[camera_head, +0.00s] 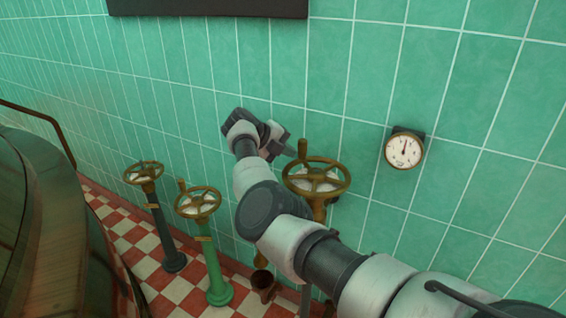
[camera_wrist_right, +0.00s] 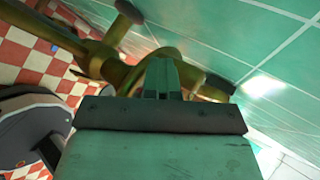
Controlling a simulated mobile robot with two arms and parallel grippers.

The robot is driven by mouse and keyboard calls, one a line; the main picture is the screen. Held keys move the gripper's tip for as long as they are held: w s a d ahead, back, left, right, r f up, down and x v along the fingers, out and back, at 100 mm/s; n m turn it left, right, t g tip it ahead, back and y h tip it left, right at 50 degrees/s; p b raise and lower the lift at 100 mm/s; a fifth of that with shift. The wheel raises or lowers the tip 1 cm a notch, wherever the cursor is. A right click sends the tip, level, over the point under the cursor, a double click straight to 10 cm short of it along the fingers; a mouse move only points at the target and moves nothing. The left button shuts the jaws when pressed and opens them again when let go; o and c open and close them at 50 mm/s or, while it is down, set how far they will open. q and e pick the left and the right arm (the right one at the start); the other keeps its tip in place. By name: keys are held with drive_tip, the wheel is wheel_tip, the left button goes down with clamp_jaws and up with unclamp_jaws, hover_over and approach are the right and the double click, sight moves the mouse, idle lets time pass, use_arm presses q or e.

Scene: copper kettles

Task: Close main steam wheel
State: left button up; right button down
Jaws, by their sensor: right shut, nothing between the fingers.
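A brass handwheel (camera_head: 343,180) on a brass stem stands close to the green tiled wall, with an upright knob at its back left rim; which wheel is the main steam one is not marked. My right gripper (camera_head: 287,150) is beside the knob, just left of and behind the wheel. In the right wrist view its fingers (camera_wrist_right: 162,78) are together and empty, in front of brass wheel parts (camera_wrist_right: 98,58). Whether they touch the wheel cannot be told. My right arm hides part of the stem. My left gripper is not in view.
Two smaller brass wheels stand to the left, one on a green post (camera_head: 207,262) and one on a dark post (camera_head: 160,228). A round gauge (camera_head: 404,151) is on the wall at right. A large copper kettle (camera_head: 50,235) fills the left side.

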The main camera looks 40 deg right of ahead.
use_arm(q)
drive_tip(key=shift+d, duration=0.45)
